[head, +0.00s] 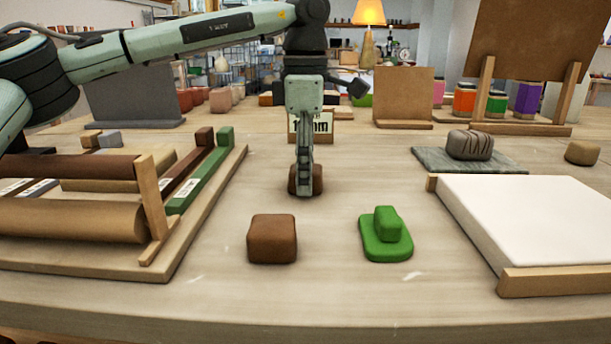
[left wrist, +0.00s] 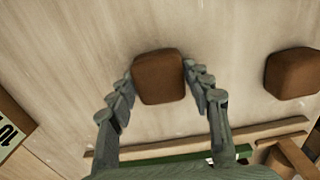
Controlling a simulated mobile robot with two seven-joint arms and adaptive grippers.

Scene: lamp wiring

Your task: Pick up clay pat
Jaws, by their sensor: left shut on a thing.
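A brown clay block (head: 318,181) is between the fingers of my left gripper (head: 305,190), near the middle of the table in the head view. In the left wrist view the same brown block (left wrist: 159,78) sits between both fingertips, which are shut on its sides. The gripper points down and partly hides the block in the head view. I cannot tell whether the block touches the table. A second brown clay block (head: 272,239) lies nearer the front edge, and it also shows at the right of the left wrist view (left wrist: 293,74). My right gripper is not in view.
A green clay piece (head: 386,240) lies right of the second block. A wooden rack with rollers (head: 70,220) stands at left. A white slab on a wooden frame (head: 540,220) is at right. A striped grey stone (head: 470,145) rests on a slate behind it.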

